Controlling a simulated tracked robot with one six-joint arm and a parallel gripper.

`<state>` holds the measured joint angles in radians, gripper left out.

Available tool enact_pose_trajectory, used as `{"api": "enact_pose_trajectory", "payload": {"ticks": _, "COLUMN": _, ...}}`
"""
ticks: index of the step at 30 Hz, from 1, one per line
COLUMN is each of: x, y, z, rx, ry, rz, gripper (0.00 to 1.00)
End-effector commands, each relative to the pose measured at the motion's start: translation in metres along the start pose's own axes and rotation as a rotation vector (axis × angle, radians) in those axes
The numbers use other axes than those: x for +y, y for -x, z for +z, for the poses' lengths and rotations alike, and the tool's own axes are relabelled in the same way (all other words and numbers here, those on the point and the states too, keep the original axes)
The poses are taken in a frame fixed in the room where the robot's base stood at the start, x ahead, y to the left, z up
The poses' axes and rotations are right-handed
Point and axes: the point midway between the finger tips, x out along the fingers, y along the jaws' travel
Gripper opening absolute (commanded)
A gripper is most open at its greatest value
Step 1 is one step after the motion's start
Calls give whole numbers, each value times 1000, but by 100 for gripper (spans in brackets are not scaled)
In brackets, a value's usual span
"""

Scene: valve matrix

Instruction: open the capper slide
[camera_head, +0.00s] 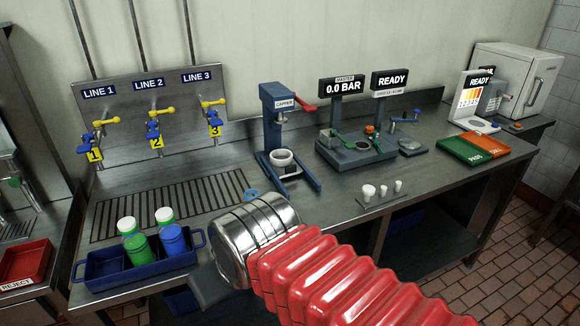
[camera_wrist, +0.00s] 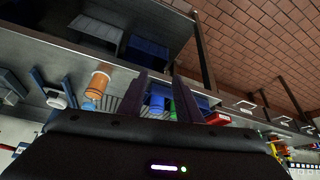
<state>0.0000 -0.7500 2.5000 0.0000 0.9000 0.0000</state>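The capper (camera_head: 270,115) is a dark blue press with a red lever (camera_head: 303,106), standing on the steel bench in the middle of the head view. At its foot, a white ring-shaped holder (camera_head: 283,157) sits between two blue rails (camera_head: 302,177) that run towards the front; I take this for the slide. I cannot tell for sure whether it is open. My gripper is in front of and below the capper, well apart from it, and mostly hidden behind my wrist. The wrist view shows its two dark fingers (camera_wrist: 161,78) spread, with nothing held between them.
A blue tray (camera_head: 105,282) holds green and blue bottles with white caps at front left. A wall panel carries three yellow-handled valves. A test stand (camera_head: 355,155) and small white cups (camera_head: 383,190) are right of the capper. An orange cylinder (camera_wrist: 99,82) shows in the wrist view.

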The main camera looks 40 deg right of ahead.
Motion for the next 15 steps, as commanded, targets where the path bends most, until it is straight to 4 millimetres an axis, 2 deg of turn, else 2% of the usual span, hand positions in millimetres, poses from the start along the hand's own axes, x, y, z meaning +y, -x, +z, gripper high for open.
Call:
{"api": "enact_pose_trajectory", "payload": {"ticks": 3, "x": 0, "y": 0, "z": 0, "rx": 0, "ry": 0, "rz": 0, "gripper": 31}}
{"api": "enact_pose_trajectory", "payload": {"ticks": 8, "x": 3, "y": -1, "z": -4, "rx": 5, "ry": -6, "rz": 8, "gripper": 42}}
{"api": "enact_pose_trajectory", "payload": {"ticks": 12, "x": 17, "y": -7, "z": -21, "rx": 34, "ry": -31, "rz": 49, "gripper": 52}}
{"api": "enact_pose_trajectory", "payload": {"ticks": 15, "x": 38, "y": -16, "z": -42, "rx": 72, "ry": -61, "rz": 100, "gripper": 53}}
